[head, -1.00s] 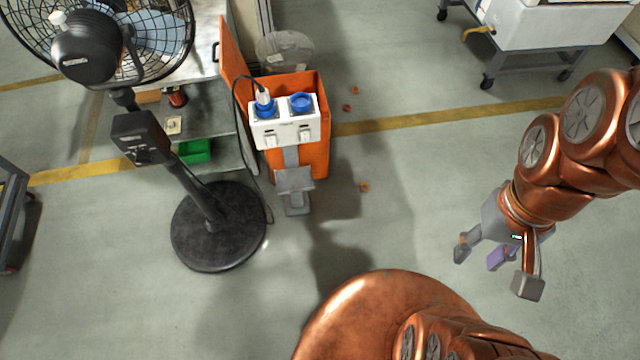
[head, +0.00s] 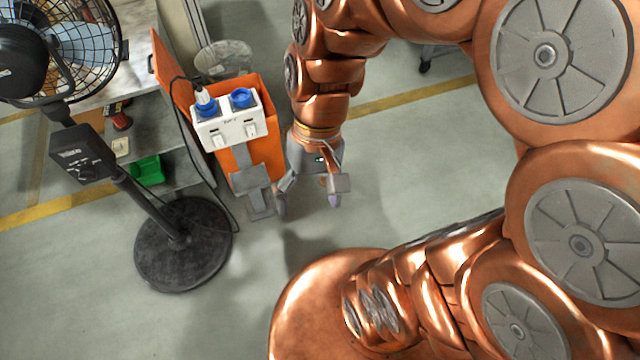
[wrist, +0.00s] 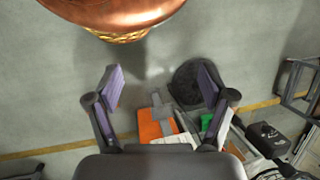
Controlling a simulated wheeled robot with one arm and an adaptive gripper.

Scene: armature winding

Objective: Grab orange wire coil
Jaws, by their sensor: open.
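No orange wire coil can be made out for sure in the current views. The patch of floor where small orange pieces lay earlier is now behind my arm and gripper in the head view. A dark red spool-like item (head: 120,119) sits on the shelf at the left; I cannot tell if it is a wire coil. My gripper (head: 309,196) points down above the floor, just right of the orange bin (head: 262,150) in the picture. In the wrist view my gripper (wrist: 160,88) has its purple-padded fingers spread wide, with nothing between them but floor below.
A white socket box (head: 230,125) with blue sockets stands at the orange bin. A black fan (head: 182,245) stands to its left. A green tray (head: 148,170) and a workbench (head: 130,62) are behind it. Floor is clear below the bin in the head view.

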